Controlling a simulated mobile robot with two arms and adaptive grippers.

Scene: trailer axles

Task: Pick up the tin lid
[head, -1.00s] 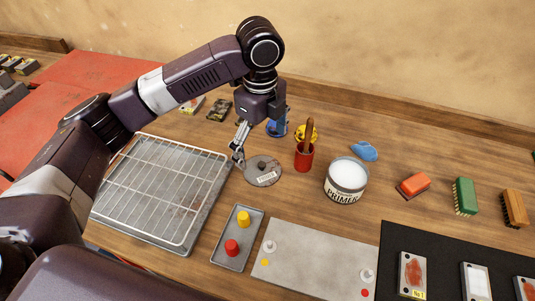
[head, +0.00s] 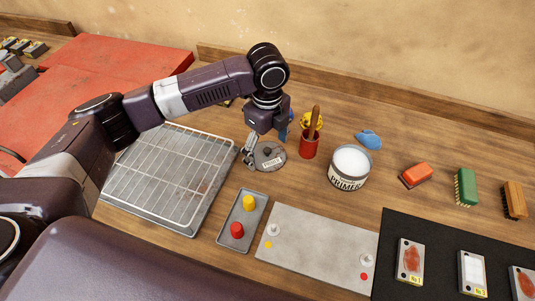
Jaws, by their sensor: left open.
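The tin lid (head: 267,158) is a round grey disc with a dark knob on top and a pale label. It lies on the wooden table, left of the red cup and the primer tin. My left gripper (head: 247,155) is open, pointing down at the lid's left edge, with its fingers close to the rim. I cannot tell whether the fingers touch it. The open primer tin (head: 349,167) stands to the right, showing white paint. My right gripper is not in view.
A red cup (head: 309,146) with a brush stands just behind the lid. A wire rack on a tray (head: 165,180) lies left. A small tray (head: 242,220) with red and yellow knobs and a grey plate (head: 318,248) lie in front. Brushes (head: 466,187) stand right.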

